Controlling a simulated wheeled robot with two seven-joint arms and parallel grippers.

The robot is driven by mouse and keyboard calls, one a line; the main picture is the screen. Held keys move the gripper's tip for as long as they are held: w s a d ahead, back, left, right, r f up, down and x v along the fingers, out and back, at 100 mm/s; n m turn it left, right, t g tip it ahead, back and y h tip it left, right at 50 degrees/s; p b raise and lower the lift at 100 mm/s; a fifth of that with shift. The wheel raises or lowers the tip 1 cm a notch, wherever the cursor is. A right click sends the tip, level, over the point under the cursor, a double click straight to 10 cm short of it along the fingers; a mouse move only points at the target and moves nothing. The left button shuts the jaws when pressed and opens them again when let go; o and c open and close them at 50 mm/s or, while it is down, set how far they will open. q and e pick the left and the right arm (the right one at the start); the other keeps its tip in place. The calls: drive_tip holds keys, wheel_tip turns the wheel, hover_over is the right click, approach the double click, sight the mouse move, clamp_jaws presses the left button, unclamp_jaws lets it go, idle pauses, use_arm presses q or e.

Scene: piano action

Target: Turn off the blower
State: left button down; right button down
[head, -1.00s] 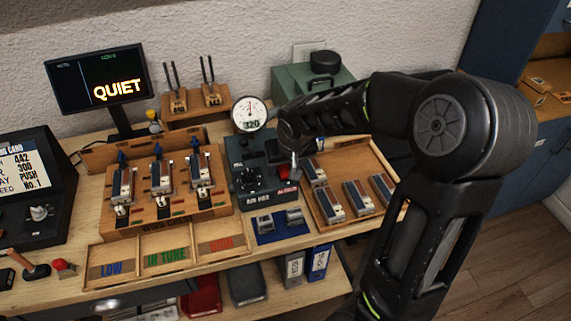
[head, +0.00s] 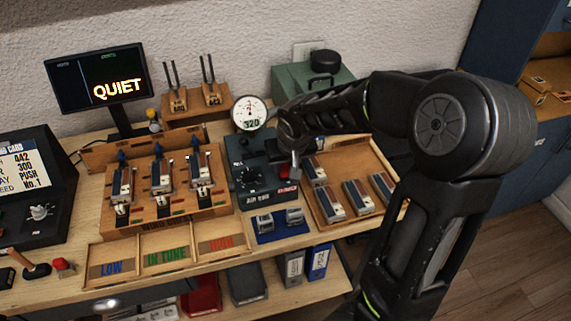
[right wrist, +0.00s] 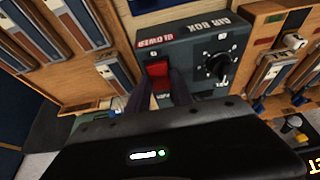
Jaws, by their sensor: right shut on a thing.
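The air box (head: 248,188) is a dark grey unit in the middle of the bench, with a black knob and a round gauge (head: 249,113) above it reading about 320. In the right wrist view its red blower switch (right wrist: 158,76) sits beside the BLOWER label. My right gripper (head: 295,174) reaches down to the box's right side. In the right wrist view its dark fingers (right wrist: 168,92) are at the red switch and look closed on it; the fingertips partly cover its lower edge. My left gripper is not clearly in view.
A wooden rack (head: 160,190) with several reed blocks stands left of the air box, and a wooden tray (head: 338,213) with more blocks stands right. A blue mat (head: 277,231) with two small metal pieces lies in front. A screen (head: 97,80) reads QUIET.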

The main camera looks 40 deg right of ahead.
sight(286, 172)
drive_tip(key=shift+r+p, duration=0.25)
drive_tip(key=shift+p, duration=0.3)
drive_tip(key=p, duration=0.1)
drive_tip(key=g+p, duration=0.1)
drive_tip(key=shift+w+d+r+p, duration=0.15)
drive_tip(key=shift+w+r+p, duration=0.1)
drive_tip(key=shift+p, duration=0.1)
drive_tip(key=shift+w+f+g+y+p, duration=0.2)
drive_tip(key=shift+f+g+y+p, duration=0.2)
drive_tip(key=shift+g+p, duration=0.3)
drive_tip(key=c, duration=1.1)
unclamp_jaws()
drive_tip(key=r, duration=0.2)
drive_tip(key=r+b, duration=0.1)
drive_tip(key=r, duration=0.2)
drive_tip(key=s+r, duration=0.1)
drive_tip(key=r, duration=0.1)
drive_tip(key=shift+a+r+b, duration=0.2)
drive_tip(key=shift+r+b, duration=0.2)
